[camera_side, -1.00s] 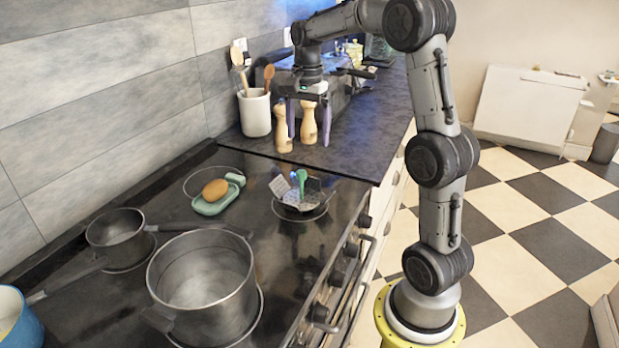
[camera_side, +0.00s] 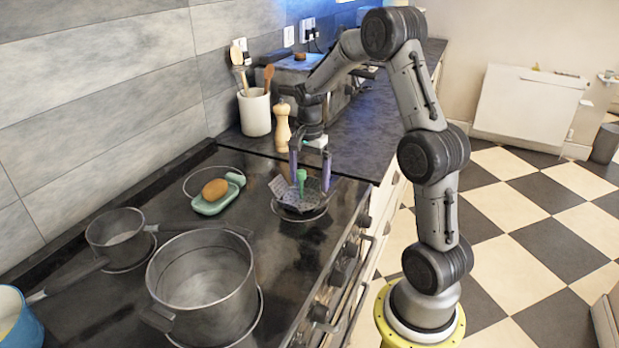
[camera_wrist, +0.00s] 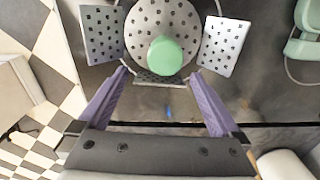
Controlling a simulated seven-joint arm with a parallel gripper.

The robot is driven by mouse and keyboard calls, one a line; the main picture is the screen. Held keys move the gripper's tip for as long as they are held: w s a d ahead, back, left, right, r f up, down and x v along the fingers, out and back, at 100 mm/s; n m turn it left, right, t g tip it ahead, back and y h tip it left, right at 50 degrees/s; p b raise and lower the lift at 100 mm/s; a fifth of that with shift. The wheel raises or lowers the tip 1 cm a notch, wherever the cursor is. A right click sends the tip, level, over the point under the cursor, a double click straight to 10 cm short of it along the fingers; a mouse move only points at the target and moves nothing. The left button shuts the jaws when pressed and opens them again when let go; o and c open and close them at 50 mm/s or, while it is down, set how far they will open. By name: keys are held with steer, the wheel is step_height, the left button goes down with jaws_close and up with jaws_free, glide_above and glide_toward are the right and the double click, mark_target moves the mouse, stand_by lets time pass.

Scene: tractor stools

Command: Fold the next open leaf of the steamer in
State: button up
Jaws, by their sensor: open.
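The steamer (camera_side: 300,206) is a perforated grey metal disc on the hob, with a green post (camera_side: 301,176) rising from its middle. In the wrist view its round plate (camera_wrist: 180,20) has the post's green top (camera_wrist: 165,56) over it. A left leaf (camera_wrist: 101,36) and a right leaf (camera_wrist: 226,46) spread out beside the plate. A near leaf (camera_wrist: 160,79) shows as a narrow strip, steeply tilted. My gripper (camera_wrist: 159,75) is open, its purple fingertips either side of that strip. In the side view my gripper (camera_side: 309,184) points down at the steamer; contact cannot be told.
A large pot (camera_side: 205,285) and a smaller pan (camera_side: 118,238) stand on the hob to the left. A green dish (camera_side: 219,200) with a brown oval object (camera_side: 215,189) lies left of the steamer. A wooden mill (camera_side: 282,128) and utensil crock (camera_side: 255,112) stand behind.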

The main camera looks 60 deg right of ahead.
steer(key=shift+f, duration=0.15)
steer(key=shift+c, duration=0.3)
steer(key=c, duration=1.2)
steer(key=shift+a+h, duration=0.25)
steer(key=shift+h, duration=0.45)
steer(key=shift+c, duration=0.2)
steer(key=o, duration=1.3)
step_height(320, 180, up, 14)
steer(key=a, duration=0.1)
steer(key=shift+a+f, duration=0.15)
steer(key=shift+a, duration=0.2)
